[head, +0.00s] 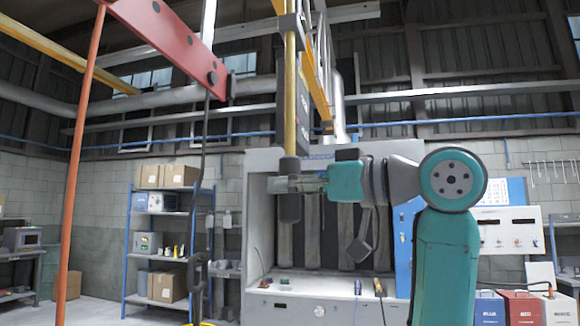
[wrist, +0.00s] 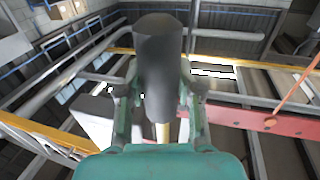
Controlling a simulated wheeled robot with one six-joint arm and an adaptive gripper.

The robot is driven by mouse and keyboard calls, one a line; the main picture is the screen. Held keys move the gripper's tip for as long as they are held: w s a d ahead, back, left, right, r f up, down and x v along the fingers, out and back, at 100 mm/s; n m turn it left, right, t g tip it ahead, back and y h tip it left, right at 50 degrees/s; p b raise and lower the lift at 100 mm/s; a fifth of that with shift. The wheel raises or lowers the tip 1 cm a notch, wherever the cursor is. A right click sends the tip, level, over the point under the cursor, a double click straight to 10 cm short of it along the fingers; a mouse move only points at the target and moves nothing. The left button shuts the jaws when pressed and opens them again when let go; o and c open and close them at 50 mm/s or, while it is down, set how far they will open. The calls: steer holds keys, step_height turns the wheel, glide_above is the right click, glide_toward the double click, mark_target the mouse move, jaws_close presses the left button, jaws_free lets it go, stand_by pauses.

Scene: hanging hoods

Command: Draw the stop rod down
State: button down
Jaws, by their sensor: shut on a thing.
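The stop rod appears to be the yellow rod (head: 290,95) that hangs upright from above in the head view. Its lower end carries a thick dark grip (head: 290,206). My gripper (head: 291,184) reaches in from the right and is shut on this dark grip. In the wrist view the dark grip (wrist: 160,62) stands between the two fingers of my gripper (wrist: 158,95). A short piece of the pale rod (wrist: 162,132) shows beyond it. The fingers hide part of the grip.
A grey hood cabinet (head: 262,240) with small items on its ledge stands behind the rod. A red beam (head: 165,35) with a hanging dark strap (head: 203,150) and an orange post (head: 80,160) are at left. Shelving (head: 160,212) stands behind them.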

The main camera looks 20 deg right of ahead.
steer(key=shift+f, duration=0.3)
steer(key=c, duration=0.7)
jaws_free()
steer(key=shift+c, duration=0.2)
steer(key=shift+r, duration=0.1)
steer(key=v, duration=1.2)
